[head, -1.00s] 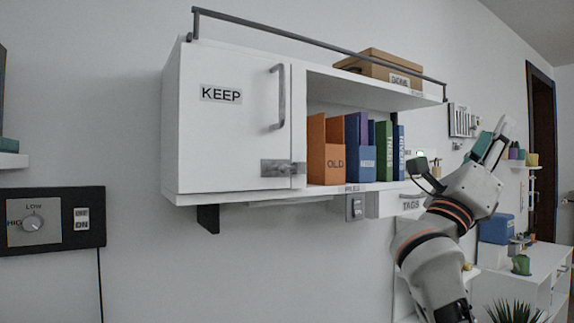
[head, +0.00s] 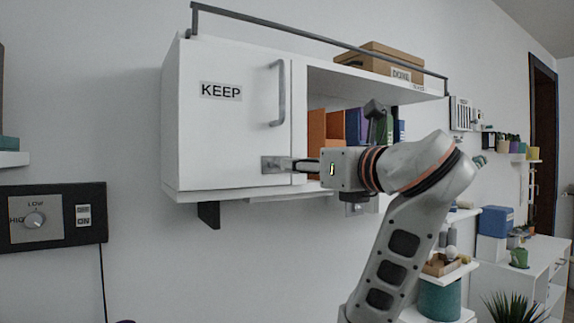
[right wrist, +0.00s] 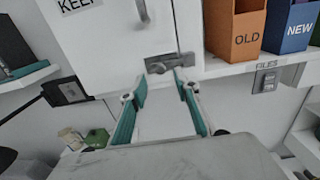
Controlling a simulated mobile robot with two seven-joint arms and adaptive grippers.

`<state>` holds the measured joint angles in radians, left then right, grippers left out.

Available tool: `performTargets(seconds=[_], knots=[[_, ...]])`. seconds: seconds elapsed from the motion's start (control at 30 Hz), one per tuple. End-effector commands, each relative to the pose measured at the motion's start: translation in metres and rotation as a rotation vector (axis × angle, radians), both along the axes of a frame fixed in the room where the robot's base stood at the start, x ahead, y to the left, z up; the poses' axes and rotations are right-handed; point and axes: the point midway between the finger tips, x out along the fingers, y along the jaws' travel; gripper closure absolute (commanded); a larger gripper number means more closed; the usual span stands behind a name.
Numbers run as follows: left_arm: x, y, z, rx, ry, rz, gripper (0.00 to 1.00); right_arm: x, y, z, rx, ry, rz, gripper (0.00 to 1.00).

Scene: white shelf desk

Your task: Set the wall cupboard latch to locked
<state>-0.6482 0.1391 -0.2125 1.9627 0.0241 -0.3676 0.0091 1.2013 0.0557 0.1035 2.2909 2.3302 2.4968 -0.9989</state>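The white wall cupboard door (head: 225,135) is closed, with a KEEP label and a grey vertical handle (head: 279,95). A metal latch (head: 270,165) sits at its lower right corner and is partly hidden by my right gripper (head: 301,165). The latch also shows in the right wrist view (right wrist: 168,64), just ahead of the fingertips. My right gripper (right wrist: 166,76) is open there, its two teal fingers apart with nothing held between them. I cannot tell whether the fingertips touch the latch. My left gripper is in neither view.
Orange and blue file boxes (right wrist: 235,29) stand on the open shelf right of the door. A rail (head: 320,40) and a cardboard box (head: 385,62) are on top. A small FILES switch (right wrist: 267,79) is below the shelf. A dial panel (head: 50,215) hangs at left.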

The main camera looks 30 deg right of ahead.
Motion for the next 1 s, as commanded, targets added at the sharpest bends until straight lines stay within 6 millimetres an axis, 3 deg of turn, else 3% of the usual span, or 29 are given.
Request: performTargets(seconds=[0.4,0.8,0.93,1.0], knots=[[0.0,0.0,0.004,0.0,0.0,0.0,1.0,0.053,0.004,0.0,0.0,0.002,-0.001,0.69],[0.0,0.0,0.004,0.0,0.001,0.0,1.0,0.06,0.003,-0.001,0.0,0.0,-0.003,0.69],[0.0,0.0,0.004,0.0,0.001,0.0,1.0,0.06,0.003,-0.001,0.0,0.0,-0.003,1.0],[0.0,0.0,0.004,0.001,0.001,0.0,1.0,0.06,0.003,-0.001,0.0,0.0,-0.003,1.0]])
